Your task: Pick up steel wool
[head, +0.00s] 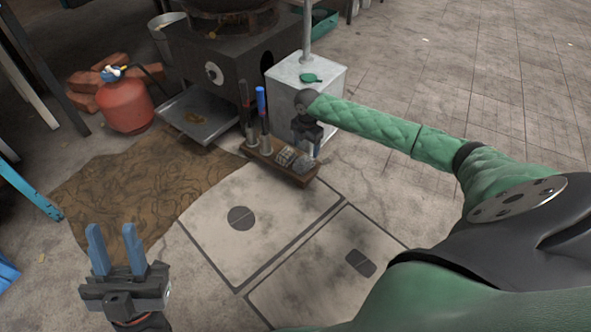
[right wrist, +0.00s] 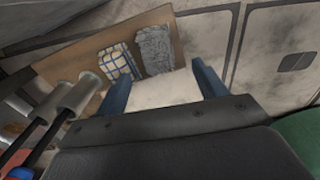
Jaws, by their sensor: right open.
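The steel wool (right wrist: 155,50) is a grey, fuzzy pad lying on a wooden board (right wrist: 178,60). It also shows in the head view as a grey lump (head: 304,164) at the right end of the board (head: 262,158). In the right wrist view my right gripper (right wrist: 162,86) is open and empty, its blue fingers apart on the near side of the pad, not around it. In the head view that gripper (head: 312,147) is small and partly hidden against the metal box. My left gripper (head: 114,245) is open and empty at the lower left.
A blue-and-white checked pad (right wrist: 117,62) lies right beside the steel wool. Tools with upright handles (head: 262,110) stand at the board's left end. A metal box (head: 330,78) and dark stove (head: 215,60) stand behind. Pale floor panels (head: 285,215) in front are clear.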

